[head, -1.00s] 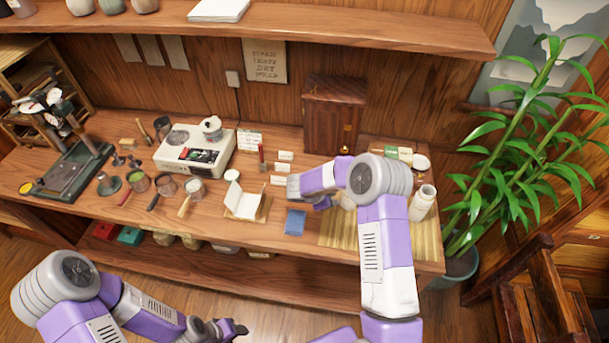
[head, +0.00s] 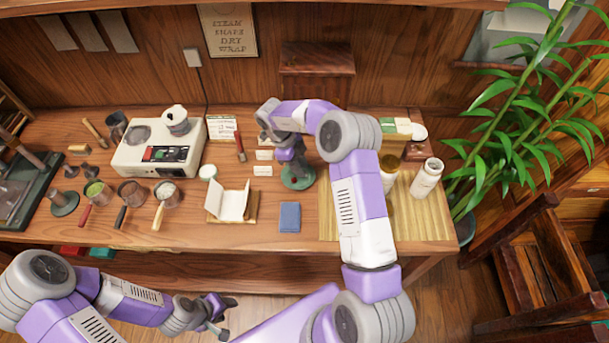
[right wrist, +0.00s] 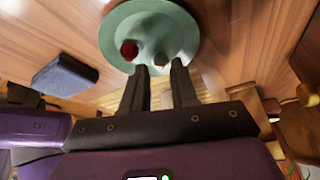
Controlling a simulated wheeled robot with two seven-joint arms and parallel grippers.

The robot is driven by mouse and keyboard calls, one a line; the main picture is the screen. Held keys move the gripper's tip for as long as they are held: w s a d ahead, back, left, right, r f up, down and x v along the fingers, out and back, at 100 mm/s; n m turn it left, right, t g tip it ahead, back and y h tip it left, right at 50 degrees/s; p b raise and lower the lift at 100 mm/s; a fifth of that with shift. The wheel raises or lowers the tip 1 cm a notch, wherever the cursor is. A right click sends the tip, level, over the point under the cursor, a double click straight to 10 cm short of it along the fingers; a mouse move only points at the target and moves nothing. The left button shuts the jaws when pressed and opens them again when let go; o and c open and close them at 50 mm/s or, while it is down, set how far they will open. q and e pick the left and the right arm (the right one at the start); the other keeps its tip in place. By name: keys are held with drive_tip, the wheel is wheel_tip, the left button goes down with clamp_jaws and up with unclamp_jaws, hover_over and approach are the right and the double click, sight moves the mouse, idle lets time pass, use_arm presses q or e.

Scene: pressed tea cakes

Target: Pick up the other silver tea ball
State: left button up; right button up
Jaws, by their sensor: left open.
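A round green dish (head: 297,178) lies on the table, partly under my right gripper (head: 288,158). In the right wrist view the dish (right wrist: 113,35) holds a dark red ball (right wrist: 129,50) and a blurred greyish ball (right wrist: 160,58), which looks like the silver tea ball. My right gripper (right wrist: 159,72) points at the dish with its fingers apart. The greyish ball is just beyond and between its fingertips; I cannot tell whether they touch. My left gripper (head: 220,315) is open and empty, low in front of the table.
A bamboo mat (head: 425,215) with a white jar (head: 427,178) is to the right.

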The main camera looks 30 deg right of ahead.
drive_tip(key=shift+x, duration=1.05)
clamp_jaws()
